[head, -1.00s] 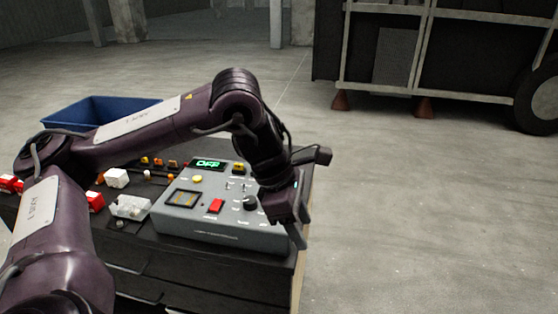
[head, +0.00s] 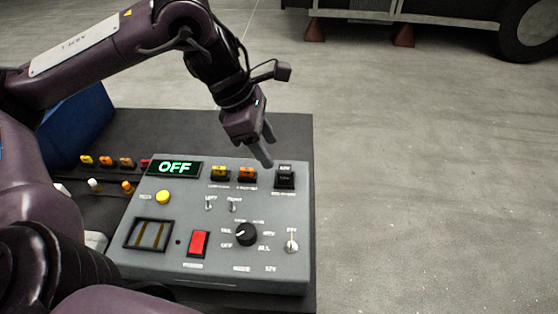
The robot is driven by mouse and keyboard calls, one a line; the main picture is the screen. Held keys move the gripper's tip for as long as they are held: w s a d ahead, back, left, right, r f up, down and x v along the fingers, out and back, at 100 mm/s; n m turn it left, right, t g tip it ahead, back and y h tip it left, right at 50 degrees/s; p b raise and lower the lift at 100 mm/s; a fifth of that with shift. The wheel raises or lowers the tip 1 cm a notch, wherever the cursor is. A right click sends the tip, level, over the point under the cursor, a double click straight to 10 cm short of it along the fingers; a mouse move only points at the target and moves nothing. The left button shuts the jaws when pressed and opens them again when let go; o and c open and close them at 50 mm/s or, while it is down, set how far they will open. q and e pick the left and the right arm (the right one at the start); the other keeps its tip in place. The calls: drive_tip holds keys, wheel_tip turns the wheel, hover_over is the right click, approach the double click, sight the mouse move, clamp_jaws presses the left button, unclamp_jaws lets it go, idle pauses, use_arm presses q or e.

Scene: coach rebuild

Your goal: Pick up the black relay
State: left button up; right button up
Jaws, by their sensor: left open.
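The black relay (head: 285,177) sits upright in the top right corner of the grey control panel (head: 215,262), with small white lettering on it. My left gripper (head: 265,150) points down just above the panel's back edge, up and to the left of the relay. It is open and empty, apart from the relay, and its fingers overlap each other in this view. My right gripper is not in view.
The panel carries a green OFF display (head: 174,168), yellow (head: 219,174) and orange (head: 247,175) plug-in parts, a black knob (head: 246,234) and a red switch (head: 198,244). A blue bin (head: 78,125) stands at left. The dark bench top (head: 200,130) behind the panel is clear.

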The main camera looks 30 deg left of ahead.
sight(284, 168)
use_arm(q)
drive_tip(key=x, duration=0.3)
drive_tip(key=p+x, duration=0.1)
drive_tip(key=x, duration=0.3)
drive_tip(key=shift+w+d, duration=0.25)
drive_tip(key=c, duration=1.1)
drive_tip(key=shift+o, duration=0.2)
drive_tip(key=shift+r, duration=0.15)
